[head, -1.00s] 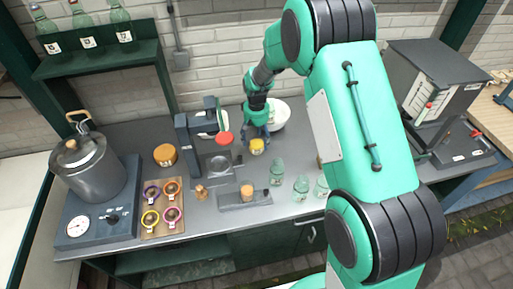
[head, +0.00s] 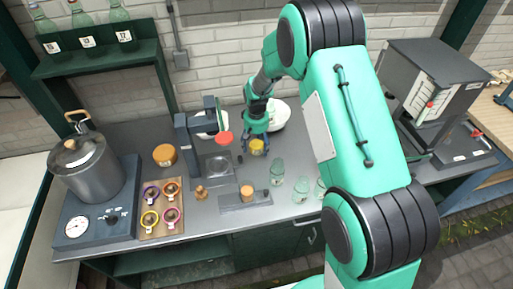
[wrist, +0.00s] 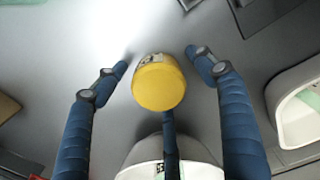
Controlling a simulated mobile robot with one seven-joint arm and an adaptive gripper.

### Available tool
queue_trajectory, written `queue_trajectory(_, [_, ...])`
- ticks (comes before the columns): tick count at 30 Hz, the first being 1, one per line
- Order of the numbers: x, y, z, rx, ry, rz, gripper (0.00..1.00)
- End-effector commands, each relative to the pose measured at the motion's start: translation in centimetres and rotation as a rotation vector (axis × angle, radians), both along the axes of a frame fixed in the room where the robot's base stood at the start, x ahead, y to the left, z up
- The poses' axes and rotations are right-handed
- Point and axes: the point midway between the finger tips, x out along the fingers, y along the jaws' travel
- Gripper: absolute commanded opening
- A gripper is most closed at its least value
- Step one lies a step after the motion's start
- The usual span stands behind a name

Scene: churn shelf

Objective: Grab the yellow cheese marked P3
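The yellow cheese (head: 257,146) is a small round block near the back middle of the counter. In the wrist view the yellow cheese (wrist: 159,83) lies between my fingers, with a pale label on its far side; the marking is too small to read. My gripper (head: 256,138) is above and around it in the head view. In the wrist view my gripper (wrist: 160,58) is open, with a gap between each blue fingertip and the cheese. A third finger shows below the cheese, and I cannot tell whether it touches.
A white bowl (head: 279,114) stands just behind my gripper. A press with a red disc (head: 223,138) stands close on the left. Glass jars (head: 277,171) stand in front to the right. An orange round cheese (head: 165,155) lies further left.

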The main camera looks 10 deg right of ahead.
Motion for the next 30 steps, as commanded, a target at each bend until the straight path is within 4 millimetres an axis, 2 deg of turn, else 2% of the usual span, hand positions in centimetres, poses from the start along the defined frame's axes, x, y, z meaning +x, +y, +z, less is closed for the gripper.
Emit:
queue_trajectory(1, [0.0, 0.0, 0.0, 0.0, 0.0, 0.0, 0.57])
queue_trajectory(7, [0.0, 0.0, 0.0, 0.0, 0.0, 0.0, 0.18])
queue_trajectory(20, [0.0, 0.0, 0.7, 0.0, -0.001, 0.0, 0.18])
queue_trajectory(30, [0.1, 0.0, 5.2, 0.0, -0.004, 0.0, 0.18])
